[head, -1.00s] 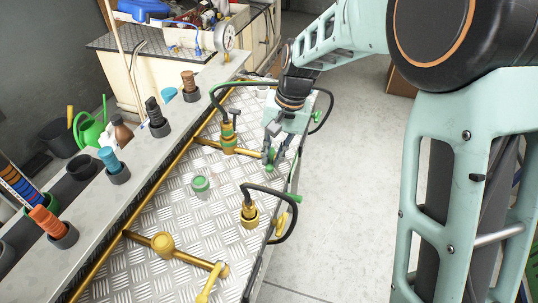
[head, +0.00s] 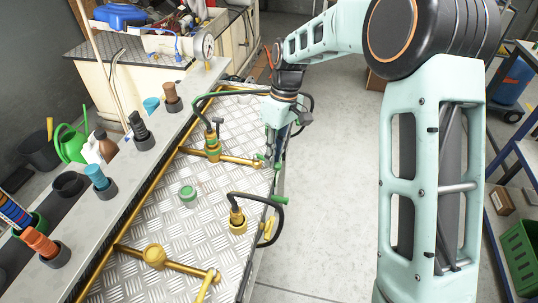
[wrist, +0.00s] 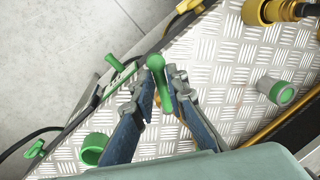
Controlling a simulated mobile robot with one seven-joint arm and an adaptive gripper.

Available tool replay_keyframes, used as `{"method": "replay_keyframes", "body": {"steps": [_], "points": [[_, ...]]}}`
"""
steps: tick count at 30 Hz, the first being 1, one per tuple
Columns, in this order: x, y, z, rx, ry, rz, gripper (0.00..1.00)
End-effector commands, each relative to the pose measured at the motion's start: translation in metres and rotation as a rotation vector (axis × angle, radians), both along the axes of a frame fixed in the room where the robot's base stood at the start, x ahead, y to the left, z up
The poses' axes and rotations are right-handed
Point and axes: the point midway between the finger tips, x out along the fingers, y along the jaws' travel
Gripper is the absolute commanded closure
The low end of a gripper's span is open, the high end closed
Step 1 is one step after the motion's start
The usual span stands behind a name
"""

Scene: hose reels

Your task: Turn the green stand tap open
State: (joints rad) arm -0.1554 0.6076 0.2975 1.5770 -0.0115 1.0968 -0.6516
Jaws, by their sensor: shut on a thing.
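The green stand tap's handle (wrist: 160,82) is a slim green lever with a round end. In the wrist view it stands between the two fingers of my gripper (wrist: 159,88), which is shut on it. In the head view my gripper (head: 271,158) points down at the right end of a brass pipe (head: 240,160), near the plate's right edge. Small green parts show beside the fingers there. The tap's body below the lever is mostly hidden by the fingers.
A green-capped grey stub (head: 188,195) and a brass fitting with a black hose (head: 238,222) stand on the tread plate (head: 180,235). A ledge with several coloured plugs (head: 97,178) runs along the left.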

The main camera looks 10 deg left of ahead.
Motion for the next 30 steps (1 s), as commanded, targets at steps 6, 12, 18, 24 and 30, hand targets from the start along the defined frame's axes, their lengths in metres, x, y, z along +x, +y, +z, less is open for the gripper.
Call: {"method": "replay_keyframes", "body": {"steps": [6,12,18,24,30], "points": [[0.009,-0.009,-0.002,-0.010,0.011,0.183,1.00],[0.017,-0.011,-0.002,-0.010,0.011,0.312,1.00],[0.022,-0.012,-0.002,-0.012,0.011,0.393,1.00],[0.025,-0.013,-0.003,-0.013,0.009,0.429,1.00],[0.026,-0.013,-0.003,-0.014,0.008,0.437,1.00]]}}
